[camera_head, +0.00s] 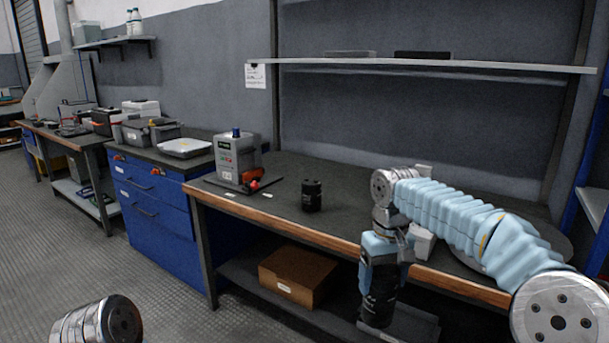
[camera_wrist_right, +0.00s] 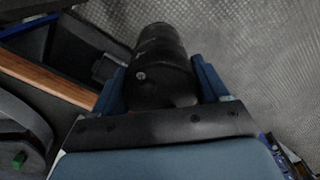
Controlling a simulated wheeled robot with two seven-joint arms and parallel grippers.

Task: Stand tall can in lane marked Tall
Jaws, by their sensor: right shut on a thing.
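My right gripper (camera_head: 382,262) hangs pointing down in front of the bench's front edge. It is shut on a tall black can (camera_head: 379,300), which hangs roughly upright below the bench top's level. In the right wrist view the can (camera_wrist_right: 162,62) sits between the two blue fingers (camera_wrist_right: 164,84). A shorter black can (camera_head: 312,197) stands on the bench top, left of my right arm. Small white labels (camera_head: 231,194) lie near the bench's left front edge; their words are too small to read. I cannot make out which lane is marked Tall. My left gripper is out of view.
A grey device (camera_head: 236,155) with a red part stands at the left of the dark bench (camera_head: 275,183). A brown box (camera_head: 298,276) is on the lower shelf. A wall shelf (camera_head: 440,66) runs above. The bench middle behind the short can is clear.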

